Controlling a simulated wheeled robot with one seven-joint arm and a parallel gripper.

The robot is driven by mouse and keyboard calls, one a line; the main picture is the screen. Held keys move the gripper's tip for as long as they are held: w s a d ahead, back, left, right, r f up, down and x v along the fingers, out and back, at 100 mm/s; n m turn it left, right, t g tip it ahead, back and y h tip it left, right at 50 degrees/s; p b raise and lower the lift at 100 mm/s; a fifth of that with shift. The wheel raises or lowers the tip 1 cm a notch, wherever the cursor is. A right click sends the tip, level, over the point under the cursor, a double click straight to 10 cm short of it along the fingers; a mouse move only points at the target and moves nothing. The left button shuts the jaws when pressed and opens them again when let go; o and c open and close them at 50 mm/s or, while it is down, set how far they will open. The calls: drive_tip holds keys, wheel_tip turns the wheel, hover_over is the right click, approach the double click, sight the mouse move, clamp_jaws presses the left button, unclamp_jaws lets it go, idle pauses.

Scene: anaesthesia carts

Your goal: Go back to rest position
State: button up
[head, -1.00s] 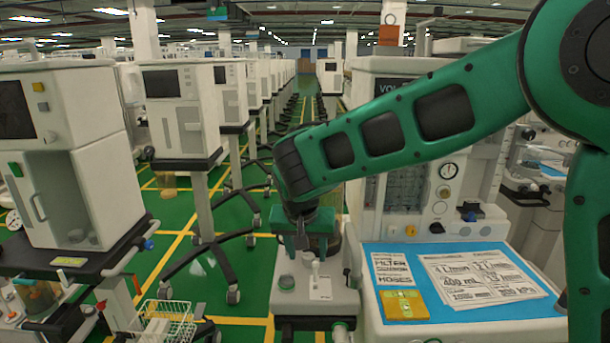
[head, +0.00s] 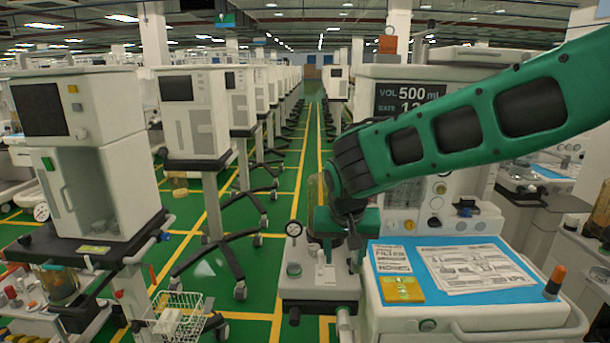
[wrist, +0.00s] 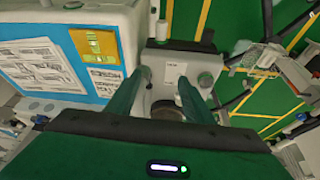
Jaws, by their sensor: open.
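My green arm (head: 455,130) reaches in from the right in the head view. My gripper hangs at its end, largely hidden behind the arm's dark wrist joint, above the grey side unit of the cart. In the wrist view my gripper (wrist: 163,78) has its two green fingers apart, with no object clearly held between them. The side unit (wrist: 172,90) lies below and beyond the fingers.
The anaesthesia cart (head: 470,318) carries a blue mat (head: 385,262) with printed sheets (head: 470,267) and a yellow card (head: 400,289). Another cart (head: 90,150) stands at left, with a wire basket (head: 178,318) low beside it.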

drive_tip(key=s+d+g, duration=0.1)
drive_tip(key=s+d, duration=0.9)
drive_tip(key=d, duration=0.3)
drive_tip(key=s+d, duration=0.9)
drive_tip(key=d, duration=0.4)
drive_tip(key=s+d+f+m+g+y, duration=0.1)
drive_tip(key=s+d+m+g, duration=0.2)
drive_tip(key=s, duration=0.9)
drive_tip(key=d+m, duration=0.2)
drive_tip(key=d, duration=0.1)
drive_tip(key=shift+s, duration=0.2)
drive_tip(key=shift+a, duration=0.1)
drive_tip(key=shift+w+f, duration=0.25)
drive_tip(key=shift+w, duration=0.4)
